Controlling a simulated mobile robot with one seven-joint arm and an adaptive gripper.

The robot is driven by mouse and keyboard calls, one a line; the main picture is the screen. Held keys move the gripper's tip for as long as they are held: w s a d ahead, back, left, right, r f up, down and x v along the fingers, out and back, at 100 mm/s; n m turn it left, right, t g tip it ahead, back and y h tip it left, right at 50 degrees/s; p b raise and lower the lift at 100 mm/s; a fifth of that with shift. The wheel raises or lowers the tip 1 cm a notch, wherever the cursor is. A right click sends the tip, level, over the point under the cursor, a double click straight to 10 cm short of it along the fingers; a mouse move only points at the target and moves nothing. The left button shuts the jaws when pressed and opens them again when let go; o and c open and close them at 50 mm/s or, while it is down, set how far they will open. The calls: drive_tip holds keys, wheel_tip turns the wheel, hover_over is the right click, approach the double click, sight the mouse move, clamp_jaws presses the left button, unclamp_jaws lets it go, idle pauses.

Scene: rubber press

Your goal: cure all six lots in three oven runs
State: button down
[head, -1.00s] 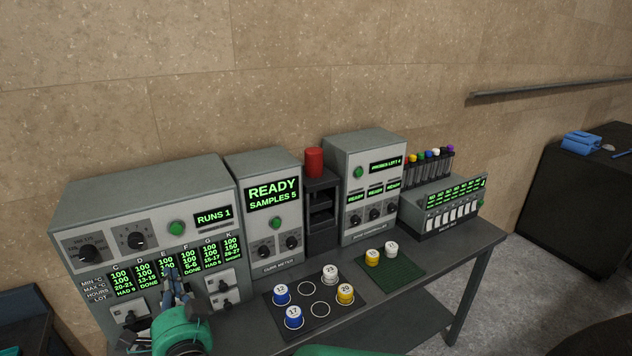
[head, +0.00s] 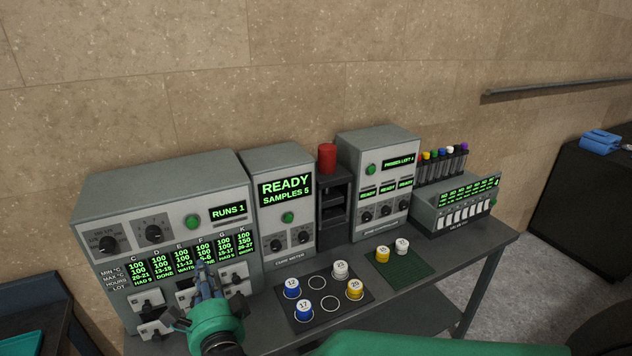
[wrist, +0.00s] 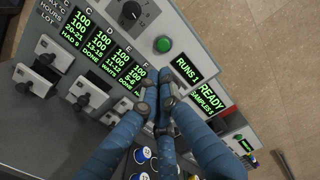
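The grey oven (head: 160,190) at the left shows RUNS 1 above lot columns C to K. In the wrist view (wrist: 113,55), C reads HAD 9, D DONE, E WAITS and F DONE. In the head view, G reads HAD 5. My gripper (head: 203,277) is in front of the lower panel near column F; its blue fingers also show in the wrist view (wrist: 153,85), tips together, nothing visible between them. Blue pots 12 (head: 292,288) and 17 (head: 303,308), a white pot (head: 340,269) and a yellow pot (head: 355,288) stand on the black tray (head: 330,313).
The cure meter (head: 287,188) reads READY, SAMPLES 5. A controller (head: 376,185) reads PROBES LEFT 4. Another yellow pot (head: 382,254) and white pot (head: 402,246) stand on the green mat (head: 405,265). A red cylinder (head: 327,158) tops a dark rack.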

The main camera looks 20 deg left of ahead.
sight(193, 227)
drive_tip(key=shift+w+a, duration=0.1)
drive_tip(key=shift+b+x, duration=0.4)
drive_tip(key=shift+x, duration=6.45)
drive_tip(key=shift+a, duration=0.1)
